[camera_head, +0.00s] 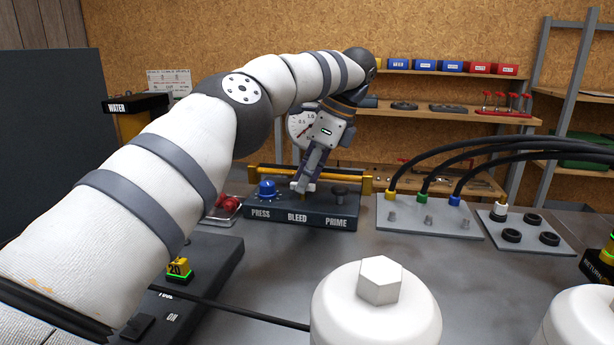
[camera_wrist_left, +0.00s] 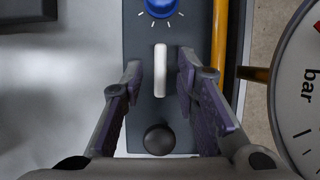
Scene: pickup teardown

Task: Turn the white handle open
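The white handle (camera_wrist_left: 161,70) is a short bar on a dark panel, in line with the blue knob (camera_wrist_left: 160,6) and the black knob (camera_wrist_left: 158,139). In the head view the handle sits above the BLEED label, mostly hidden by my gripper. My left gripper (camera_wrist_left: 160,68) is open, with one finger on each side of the handle and a visible gap to both. In the head view the left gripper (camera_head: 306,187) points down at the panel (camera_head: 262,213). My right gripper is not in view.
A round pressure gauge (camera_head: 302,128) stands behind the panel, and a yellow bar (camera_head: 367,185) runs along its back. A plate with black hoses (camera_head: 425,218) lies to the right. A white canister (camera_head: 375,315) stands in front. Bare table lies between.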

